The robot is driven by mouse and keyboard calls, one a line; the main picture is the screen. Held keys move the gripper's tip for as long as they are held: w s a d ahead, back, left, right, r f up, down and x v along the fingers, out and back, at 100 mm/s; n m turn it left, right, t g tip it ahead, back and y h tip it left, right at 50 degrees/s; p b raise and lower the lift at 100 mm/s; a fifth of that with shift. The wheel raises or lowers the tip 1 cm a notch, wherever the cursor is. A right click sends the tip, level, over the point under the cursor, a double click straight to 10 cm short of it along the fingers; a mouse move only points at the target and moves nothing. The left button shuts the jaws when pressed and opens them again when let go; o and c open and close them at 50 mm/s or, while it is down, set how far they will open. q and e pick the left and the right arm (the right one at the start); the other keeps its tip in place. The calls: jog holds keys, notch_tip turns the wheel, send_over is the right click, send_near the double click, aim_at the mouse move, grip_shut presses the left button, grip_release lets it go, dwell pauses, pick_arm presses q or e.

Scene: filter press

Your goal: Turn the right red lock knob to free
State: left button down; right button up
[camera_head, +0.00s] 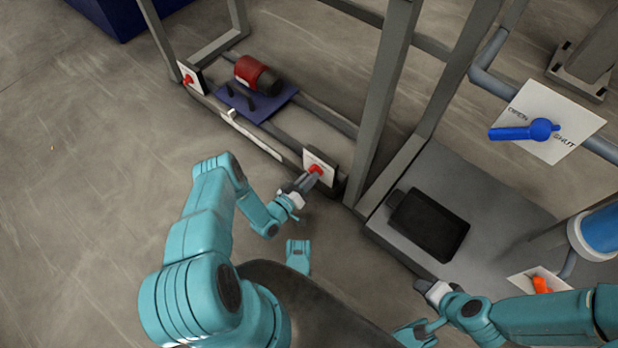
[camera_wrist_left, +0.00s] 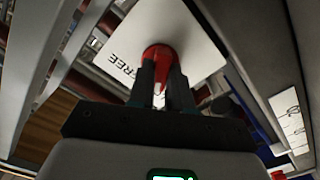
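The right red lock knob (camera_head: 315,169) sits on a white plate (camera_head: 321,178) at the right end of the low frame rail. My left gripper (camera_head: 310,180) is at this knob. In the left wrist view, its two dark fingers (camera_wrist_left: 161,88) lie close on either side of the red knob (camera_wrist_left: 158,52), with its grip part between them. The word FREE shows on the plate (camera_wrist_left: 190,35) left of the knob there; the fingers hide part of the knob. Another red knob (camera_head: 188,79) is on a plate at the rail's left end. My right gripper (camera_head: 424,287) is low right, away from the knobs; its opening is unclear.
A red and black motor (camera_head: 257,75) sits on a blue base behind the rail. Upright grey posts (camera_head: 385,85) stand just right of the knob. A black box (camera_head: 428,224) and a blue OPEN/SHUT valve handle (camera_head: 524,131) are farther right. The floor at left is clear.

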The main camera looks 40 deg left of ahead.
pick_arm(q)
jog(key=shift+m, duration=0.4)
jog(key=shift+m+p, duration=0.75)
jog(key=shift+m, duration=5.75)
pick_arm(e)
jog(key=shift+s+a+r, duration=0.1)
jog(key=shift+s+r, duration=0.45)
jog(key=shift+r, duration=0.15)
pick_arm(q)
jog(key=c, duration=1)
grip_release()
jog(key=shift+c, duration=0.2)
jog(key=shift+s, duration=0.1)
pick_arm(e)
jog(key=shift+s+f, duration=0.1)
jog(key=shift+s, duration=0.05)
